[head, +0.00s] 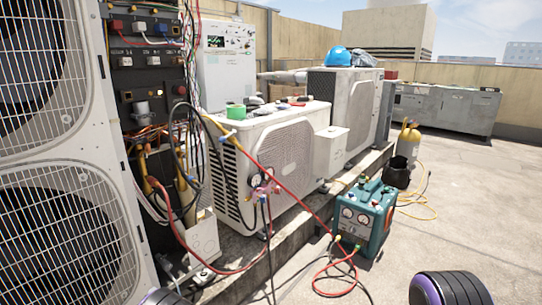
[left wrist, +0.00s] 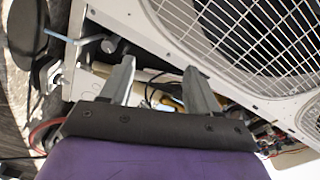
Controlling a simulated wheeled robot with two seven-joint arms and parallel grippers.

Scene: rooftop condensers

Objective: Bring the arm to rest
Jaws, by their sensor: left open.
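My left gripper (left wrist: 159,68) shows in the left wrist view with its two grey fingers spread apart and nothing between them. It is in front of the lower part of a large condenser unit (left wrist: 245,45) with a white wire grille. Pipes and cables are behind the fingers; how far off they are I cannot tell. In the head view only a small purple part of my left arm shows at the bottom edge, and the left gripper itself is out of that frame. A dark ribbed part of my own body is at the bottom right. My right gripper is not in view.
The tall condenser (head: 60,150) and its open electrical panel (head: 148,70) with loose cables stand close on the left. A smaller white condenser (head: 285,160) sits on a ledge. A teal recovery machine (head: 364,215) with red and black hoses is on the floor. Open floor lies right.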

